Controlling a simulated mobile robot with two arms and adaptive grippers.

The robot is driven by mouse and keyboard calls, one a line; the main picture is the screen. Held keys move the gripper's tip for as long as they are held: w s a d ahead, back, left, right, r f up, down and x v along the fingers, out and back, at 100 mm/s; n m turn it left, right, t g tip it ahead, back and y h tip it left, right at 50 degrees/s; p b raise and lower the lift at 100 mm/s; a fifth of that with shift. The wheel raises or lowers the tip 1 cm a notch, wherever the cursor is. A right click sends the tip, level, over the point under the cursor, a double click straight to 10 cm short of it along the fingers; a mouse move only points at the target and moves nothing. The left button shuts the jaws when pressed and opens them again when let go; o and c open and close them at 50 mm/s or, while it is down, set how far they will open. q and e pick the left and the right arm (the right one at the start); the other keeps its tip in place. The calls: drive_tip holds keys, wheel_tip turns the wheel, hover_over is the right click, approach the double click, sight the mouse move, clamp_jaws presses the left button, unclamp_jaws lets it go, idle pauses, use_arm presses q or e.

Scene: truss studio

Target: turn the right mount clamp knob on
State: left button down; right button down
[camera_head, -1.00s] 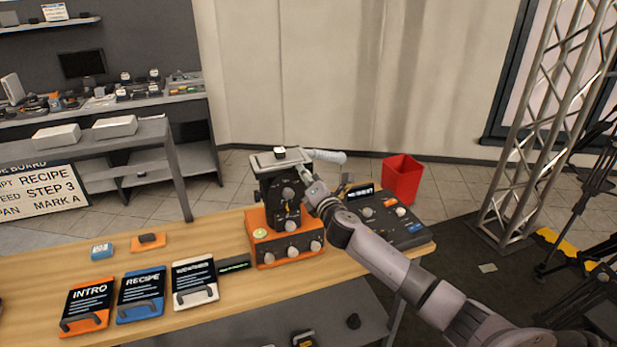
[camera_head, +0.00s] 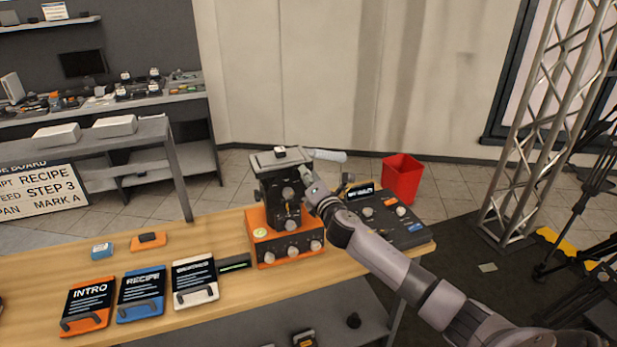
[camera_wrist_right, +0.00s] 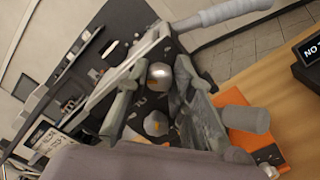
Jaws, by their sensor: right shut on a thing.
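The camera mount (camera_head: 273,187) is a dark upright block with a grey top plate (camera_head: 265,160), standing on an orange base (camera_head: 262,240). Silver knobs show on its front face, one high (camera_head: 288,192) and one low (camera_head: 290,226). My right gripper (camera_head: 306,179) is at the mount's upper right side. It is shut on the right mount clamp knob, which its fingers largely hide. In the right wrist view, my fingers (camera_wrist_right: 160,85) straddle the area before the mount, with round silver knobs showing between them. My left gripper is out of view.
A pale handle (camera_head: 327,156) sticks out right of the top plate. A dark control panel (camera_head: 385,215) with a display stands close to the right. Prompt cards (camera_head: 141,294) lie left on the wooden table (camera_head: 50,265). A red bin (camera_head: 402,179) stands behind.

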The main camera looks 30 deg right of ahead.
drive_tip(key=shift+m, duration=0.3)
drive_tip(key=m, duration=1.7)
drive_tip(key=shift+f+b, duration=0.2)
drive_tip(key=shift+b, duration=0.1)
drive_tip(key=shift+m, duration=0.3)
drive_tip(key=c, duration=1.4)
unclamp_jaws()
